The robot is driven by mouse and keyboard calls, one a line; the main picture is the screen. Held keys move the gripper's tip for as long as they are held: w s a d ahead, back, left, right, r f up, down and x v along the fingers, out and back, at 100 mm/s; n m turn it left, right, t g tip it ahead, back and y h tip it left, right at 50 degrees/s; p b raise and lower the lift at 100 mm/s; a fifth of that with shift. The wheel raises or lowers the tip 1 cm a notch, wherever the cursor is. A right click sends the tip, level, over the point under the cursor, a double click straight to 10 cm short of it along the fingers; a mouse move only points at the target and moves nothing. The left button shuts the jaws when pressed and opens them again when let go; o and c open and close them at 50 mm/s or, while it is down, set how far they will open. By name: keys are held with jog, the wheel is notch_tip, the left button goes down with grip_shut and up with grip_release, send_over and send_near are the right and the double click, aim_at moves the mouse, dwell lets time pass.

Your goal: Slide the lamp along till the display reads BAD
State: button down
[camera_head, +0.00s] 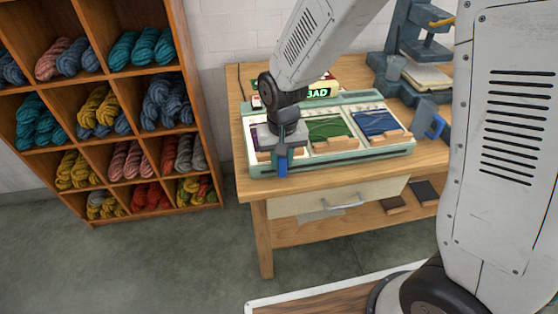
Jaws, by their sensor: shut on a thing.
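The display (318,92) stands at the back of the bench. Its lit green letters read BAD, and my arm partly covers its left side. In front lies a pale green tray (362,160) with a purple, a green (327,129) and a blue (376,122) swatch side by side. The lamp (291,138), a grey block, sits over the purple swatch at the tray's left end and hides most of it. My gripper (282,152) is at the lamp, shut on it. The fingers and the exact grip are small and partly hidden.
Wooden blocks (335,144) lie at the front of the swatches. A blue-grey press (412,60) and a blue upright piece (430,120) stand to the right on the bench (255,187). A shelf (178,60) of wool skeins is at left. Floor between them is clear.

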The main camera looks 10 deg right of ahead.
jog(key=shift+w+a, duration=0.1)
jog(key=shift+a, duration=0.1)
jog(key=c, duration=1.2)
grip_release()
jog(key=shift+a, duration=0.2)
jog(key=shift+d, duration=0.15)
jog(key=shift+r, duration=0.3)
notch_tip(320, 180, up, 7)
jog(key=shift+r, duration=0.15)
